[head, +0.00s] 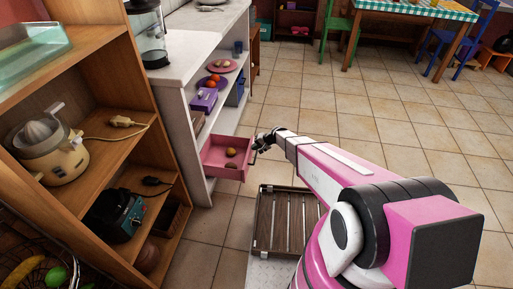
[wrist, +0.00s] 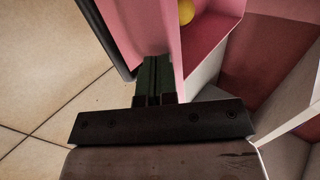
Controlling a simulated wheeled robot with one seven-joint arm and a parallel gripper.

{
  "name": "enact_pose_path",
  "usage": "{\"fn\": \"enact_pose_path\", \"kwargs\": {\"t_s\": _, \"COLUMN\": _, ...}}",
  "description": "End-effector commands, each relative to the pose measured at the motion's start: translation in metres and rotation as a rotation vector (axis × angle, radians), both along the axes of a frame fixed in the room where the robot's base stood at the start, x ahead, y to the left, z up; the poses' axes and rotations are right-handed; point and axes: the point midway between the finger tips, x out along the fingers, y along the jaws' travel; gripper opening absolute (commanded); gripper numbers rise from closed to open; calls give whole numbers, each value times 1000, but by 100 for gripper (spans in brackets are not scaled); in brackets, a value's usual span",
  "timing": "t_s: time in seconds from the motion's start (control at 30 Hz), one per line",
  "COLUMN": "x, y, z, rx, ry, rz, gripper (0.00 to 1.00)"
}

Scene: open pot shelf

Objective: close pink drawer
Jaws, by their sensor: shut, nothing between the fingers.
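The pink drawer (head: 212,156) is pulled out of the white shelf unit and stands open. A yellow round item (head: 231,151) and a smaller darker item lie inside it. My gripper (head: 262,143) is at the drawer's outer right end. In the wrist view, its dark green fingers (wrist: 153,78) are together and empty. They overlap the lower edge of the pink drawer panel (wrist: 150,30); I cannot tell whether they touch it. A dark bar runs along the panel's left side. The yellow item (wrist: 186,11) shows at the top.
The white shelf unit (head: 187,73) holds a purple box (head: 204,99) and plates above the drawer. A wooden shelf (head: 105,125) with a juicer stands at left. A slatted wooden rack (head: 280,222) lies below my arm.

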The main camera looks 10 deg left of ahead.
Motion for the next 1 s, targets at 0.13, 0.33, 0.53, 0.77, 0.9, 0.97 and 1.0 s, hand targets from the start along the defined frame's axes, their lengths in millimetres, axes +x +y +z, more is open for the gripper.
{"fn": "enact_pose_path", "kwargs": {"t_s": 0.13, "x": 0, "y": 1, "z": 0, "rx": 0, "ry": 0, "rz": 0, "gripper": 0}}
{"fn": "enact_pose_path", "kwargs": {"t_s": 0.33, "x": 2, "y": 21, "z": -1, "rx": 1, "ry": 0, "rz": 3, "gripper": 0}}
{"fn": "enact_pose_path", "kwargs": {"t_s": 0.53, "x": 7, "y": 70, "z": -1, "rx": 1, "ry": -1, "rz": 5, "gripper": 0}}
{"fn": "enact_pose_path", "kwargs": {"t_s": 0.77, "x": 12, "y": 138, "z": -1, "rx": 1, "ry": -1, "rz": 5, "gripper": 0}}
{"fn": "enact_pose_path", "kwargs": {"t_s": 0.9, "x": 14, "y": 171, "z": -1, "rx": 1, "ry": 0, "rz": 4, "gripper": 0}}
{"fn": "enact_pose_path", "kwargs": {"t_s": 0.97, "x": 16, "y": 183, "z": -1, "rx": 1, "ry": 0, "rz": 3, "gripper": 0}}
{"fn": "enact_pose_path", "kwargs": {"t_s": 1.0, "x": 16, "y": 190, "z": -1, "rx": 1, "ry": 0, "rz": 3, "gripper": 0}}
